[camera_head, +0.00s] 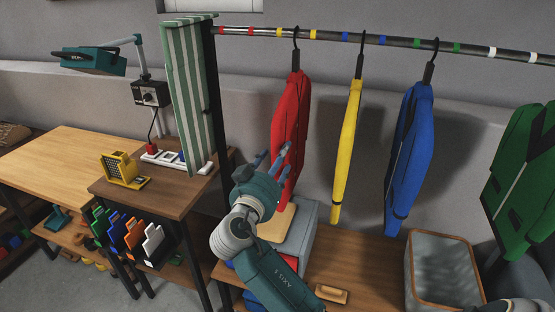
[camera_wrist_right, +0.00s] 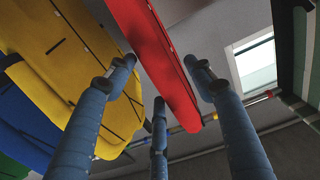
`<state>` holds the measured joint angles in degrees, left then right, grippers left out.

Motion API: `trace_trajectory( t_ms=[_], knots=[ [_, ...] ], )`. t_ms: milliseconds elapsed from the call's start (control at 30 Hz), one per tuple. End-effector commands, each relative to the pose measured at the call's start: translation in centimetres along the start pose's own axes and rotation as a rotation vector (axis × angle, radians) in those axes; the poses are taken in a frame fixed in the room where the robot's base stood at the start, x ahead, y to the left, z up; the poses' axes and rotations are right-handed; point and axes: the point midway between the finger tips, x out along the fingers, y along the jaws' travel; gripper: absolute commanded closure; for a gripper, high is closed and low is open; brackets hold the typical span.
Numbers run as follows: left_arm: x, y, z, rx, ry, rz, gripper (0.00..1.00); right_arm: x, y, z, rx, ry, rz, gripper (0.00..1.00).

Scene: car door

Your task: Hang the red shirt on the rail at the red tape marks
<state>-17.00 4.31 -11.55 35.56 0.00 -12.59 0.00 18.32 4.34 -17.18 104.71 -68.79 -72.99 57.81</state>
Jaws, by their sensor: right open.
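The red shirt (camera_head: 290,130) hangs from a black hanger hooked on the rail (camera_head: 400,40), between two yellow tape marks. The red tape marks (camera_head: 236,30) are further left on the rail, with no hanger between them. My right gripper (camera_head: 272,158) is at the lower part of the red shirt, its fingers open. In the right wrist view, the red shirt (camera_wrist_right: 155,60) runs between the spread blue fingers, which are not closed on it. Whether any finger touches the cloth, I cannot tell. My left gripper is not in view.
A yellow shirt (camera_head: 346,150) and blue shirt (camera_head: 408,160) hang to the right; a green shirt (camera_head: 520,180) is at the far right. A striped cloth panel (camera_head: 190,95) stands left of the red marks. A grey bin (camera_head: 430,290) and grey box (camera_head: 302,225) sit below.

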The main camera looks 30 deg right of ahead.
Motion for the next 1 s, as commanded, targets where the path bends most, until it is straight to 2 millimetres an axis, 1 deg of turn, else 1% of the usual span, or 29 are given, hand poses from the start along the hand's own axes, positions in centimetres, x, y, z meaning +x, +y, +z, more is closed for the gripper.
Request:
trace_trajectory(
  t_ms=[33, 300, 400, 500, 700, 933, 967, 1000],
  knots=[
    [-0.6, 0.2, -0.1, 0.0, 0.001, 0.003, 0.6, 0.8, 0.1, -0.4, -0.003, 0.002, 0.003, 0.47],
    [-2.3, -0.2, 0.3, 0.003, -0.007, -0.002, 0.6, 5.8, 0.1, -0.4, -0.004, 0.002, 0.003, 0.47],
    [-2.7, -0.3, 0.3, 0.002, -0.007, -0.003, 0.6, 7.4, 0.2, -0.3, -0.004, 0.0, 0.004, 0.47],
    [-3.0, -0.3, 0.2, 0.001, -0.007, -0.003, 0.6, 8.5, 0.1, -0.2, -0.003, 0.0, 0.002, 0.47],
    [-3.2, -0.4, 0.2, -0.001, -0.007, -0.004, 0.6, 9.5, 0.1, 0.0, -0.001, -0.001, 0.001, 0.47],
    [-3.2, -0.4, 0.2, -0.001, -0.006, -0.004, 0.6, 9.5, 0.1, 0.0, -0.001, -0.001, 0.001, 0.47],
    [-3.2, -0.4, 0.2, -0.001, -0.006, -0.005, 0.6, 9.5, 0.1, 0.0, -0.001, -0.001, 0.001, 0.49],
    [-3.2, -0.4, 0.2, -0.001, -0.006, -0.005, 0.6, 9.5, 0.1, 0.0, -0.001, -0.001, 0.001, 0.57]
  ],
)
